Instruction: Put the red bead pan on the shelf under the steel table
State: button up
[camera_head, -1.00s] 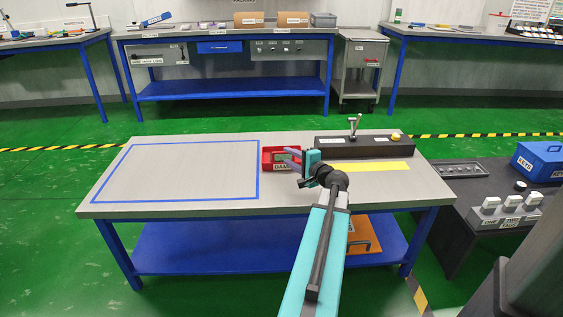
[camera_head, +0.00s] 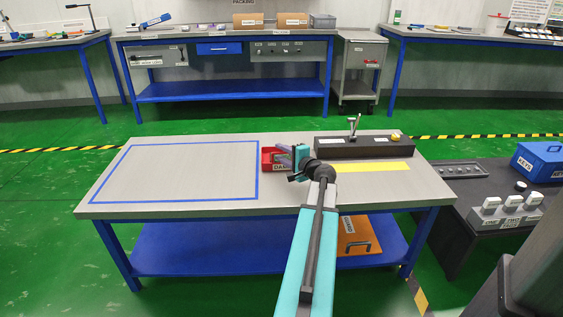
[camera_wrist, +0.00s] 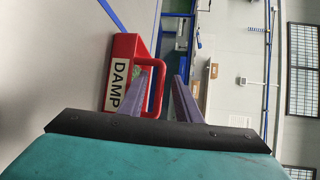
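The red bead pan (camera_head: 266,160) sits on the steel table (camera_head: 200,210), just right of the blue taped outline. Its white label reads "DAMP" in the wrist view (camera_wrist: 118,86), where its red loop handle (camera_wrist: 162,82) faces me. My gripper (camera_head: 287,154) is open at the right side of the pan. In the wrist view one finger (camera_wrist: 139,95) shows within the handle loop and the other (camera_wrist: 184,100) to the right of it; contact cannot be told. The blue shelf (camera_head: 210,248) lies under the table, partly hidden by my arm.
An orange box with a dark handle (camera_head: 358,243) stands at the right of the shelf; the shelf's left and middle look clear. A black lever box (camera_head: 365,147) and yellow strip (camera_head: 372,168) lie right of the pan. A dark bench (camera_head: 455,190) stands at the right.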

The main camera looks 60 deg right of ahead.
jog(key=shift+b+x, duration=0.5)
jog(key=shift+x, duration=1.65)
grip_shut()
